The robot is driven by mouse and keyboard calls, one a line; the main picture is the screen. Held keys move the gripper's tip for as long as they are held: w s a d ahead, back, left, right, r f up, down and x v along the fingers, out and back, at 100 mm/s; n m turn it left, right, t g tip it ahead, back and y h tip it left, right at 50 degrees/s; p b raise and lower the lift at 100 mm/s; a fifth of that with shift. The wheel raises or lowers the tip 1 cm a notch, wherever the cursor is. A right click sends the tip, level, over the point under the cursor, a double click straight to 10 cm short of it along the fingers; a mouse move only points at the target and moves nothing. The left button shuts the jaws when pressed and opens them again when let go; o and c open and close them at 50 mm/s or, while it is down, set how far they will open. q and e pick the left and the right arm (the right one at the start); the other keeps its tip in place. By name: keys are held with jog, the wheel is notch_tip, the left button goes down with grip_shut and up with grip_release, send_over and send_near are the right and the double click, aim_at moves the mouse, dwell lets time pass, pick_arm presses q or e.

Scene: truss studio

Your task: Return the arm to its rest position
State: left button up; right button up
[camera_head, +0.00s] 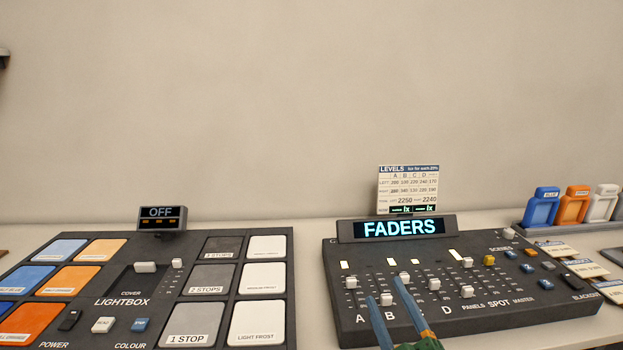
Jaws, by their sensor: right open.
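My right gripper (383,289) comes in from the bottom edge over the front of the fader console (540,311). My left gripper is not in view.
The lightbox panel (165,318) lies left, with its small OFF display (162,217) behind. The lit FADERS display (398,228) and a levels card (408,189) stand behind the console. Coloured frames in a rack (567,223) stand right. A bare gap separates the two panels.

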jog(key=s+d+f+m+g+h, duration=0.25)
jog(key=s+f+m+g, duration=0.2)
jog(key=f, duration=0.45)
jog(key=s+d+f+m+g+h, duration=0.25)
jog(key=s+f+g, duration=0.25)
jog(key=f, duration=0.4)
jog(key=s+f+m+g+y, duration=0.1)
jog(key=s+f+g, duration=0.25)
jog(key=s, duration=0.35)
jog(key=s+f+m+g+y, duration=0.1)
jog(key=s+f+g, duration=0.2)
jog(key=s+f, duration=0.35)
notch_tip(320, 180, down, 14)
jog(key=s+g, duration=0.2)
jog(key=s, duration=0.1)
jog(key=s+d+f, duration=0.1)
jog(key=s+f, duration=1)
jog(key=s, duration=0.1)
jog(key=shift+s+d+g+h, duration=0.2)
jog(key=shift+g+h, duration=0.1)
jog(key=shift+g, duration=0.1)
jog(key=shift+f, duration=0.15)
